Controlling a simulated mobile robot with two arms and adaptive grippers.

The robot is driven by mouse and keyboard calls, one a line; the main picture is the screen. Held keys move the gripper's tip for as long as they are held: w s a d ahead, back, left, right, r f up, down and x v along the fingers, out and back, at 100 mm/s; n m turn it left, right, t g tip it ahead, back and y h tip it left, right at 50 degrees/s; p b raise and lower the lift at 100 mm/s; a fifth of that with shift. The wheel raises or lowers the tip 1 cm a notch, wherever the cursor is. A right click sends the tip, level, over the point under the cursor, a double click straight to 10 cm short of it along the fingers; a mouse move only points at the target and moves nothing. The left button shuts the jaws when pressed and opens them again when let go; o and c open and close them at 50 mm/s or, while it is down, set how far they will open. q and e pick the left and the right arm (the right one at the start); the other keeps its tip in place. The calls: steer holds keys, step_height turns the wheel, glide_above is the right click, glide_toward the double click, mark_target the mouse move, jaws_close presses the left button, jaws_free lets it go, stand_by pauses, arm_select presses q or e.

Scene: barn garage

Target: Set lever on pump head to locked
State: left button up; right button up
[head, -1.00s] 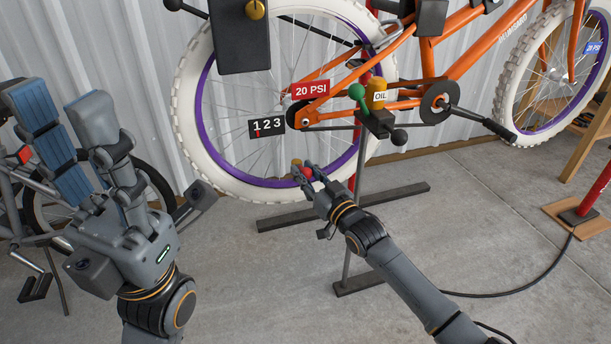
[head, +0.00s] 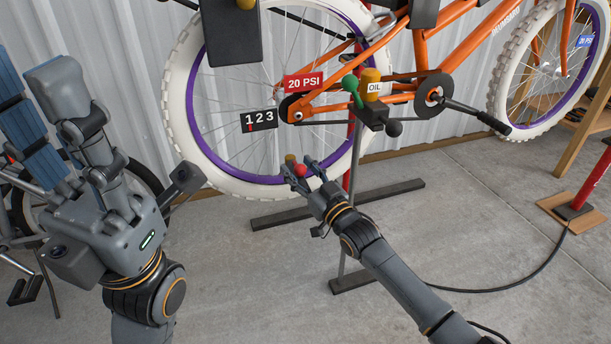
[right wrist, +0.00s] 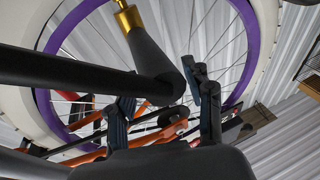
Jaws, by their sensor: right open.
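Low in front of the left wheel, a small brass part (head: 290,158) and a red ball (head: 300,170) show close together; they may belong to the pump head and its lever. My right gripper (head: 313,165) is open, with its fingertips beside the red ball. I cannot tell whether they touch it. In the right wrist view a black tapered body (right wrist: 152,66) with a brass fitting (right wrist: 128,18) is close by; it may be the pump head. The lever's position is unclear.
An orange bicycle (head: 455,42) hangs on a work stand (head: 395,192) by a metal wall. A red pump (head: 590,180) stands at right, its hose (head: 505,284) on the floor. A dark box (head: 230,35) overhangs the wheel.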

steer(key=v, duration=1.2)
steer(key=shift+r, duration=0.15)
